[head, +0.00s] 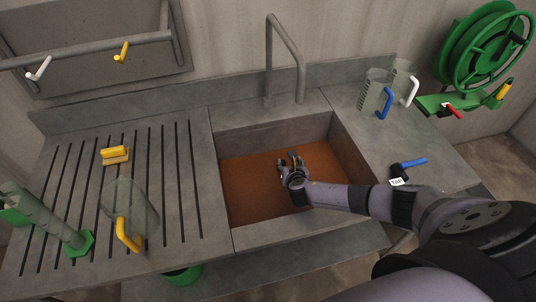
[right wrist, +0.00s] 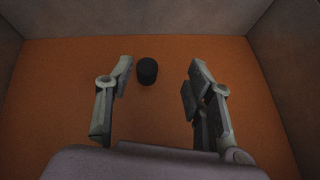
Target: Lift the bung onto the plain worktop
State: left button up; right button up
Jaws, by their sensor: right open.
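The bung (right wrist: 147,71) is a small black cylinder in the right wrist view. It appears to stand on the orange-brown floor of the sink (head: 245,210), between the lines of my fingers and nearer the left finger. In the head view I cannot make it out; my right gripper likely covers it. My right gripper (head: 291,163) reaches down into the basin, open and empty; its fingers also show in the right wrist view (right wrist: 160,85). The plain worktop (head: 415,145) is the smooth grey slab right of the basin. My left gripper is not in view.
A tap (head: 285,60) rises behind the basin. Clear jugs with blue and white handles (head: 374,92) and a blue-handled tagged item (head: 408,166) stand on the right worktop. A green hose reel (head: 487,50) hangs right.

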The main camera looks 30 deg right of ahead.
jog(key=shift+s+a+f+n+g, duration=0.4)
jog(key=shift+s+a+f+n, duration=0.4)
jog(key=shift+s+a+f, duration=0.2)
jog(key=shift+s+a+f+y, duration=0.1)
jog(key=shift+f+y, duration=0.15)
jog(key=shift+y, duration=0.05)
jog(key=shift+f, duration=0.2)
jog(key=b+x, duration=0.8)
jog(key=shift+w, duration=0.25)
jog(key=shift+w+d+f+b, duration=0.2)
jog(key=shift+w+f+b, duration=0.05)
jog(key=shift+w+b, duration=0.2)
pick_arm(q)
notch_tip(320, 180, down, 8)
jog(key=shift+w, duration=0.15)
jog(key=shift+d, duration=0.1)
pick_arm(e)
jog(key=shift+r, duration=0.1)
jog(key=shift+c, duration=0.5)
grip_shut()
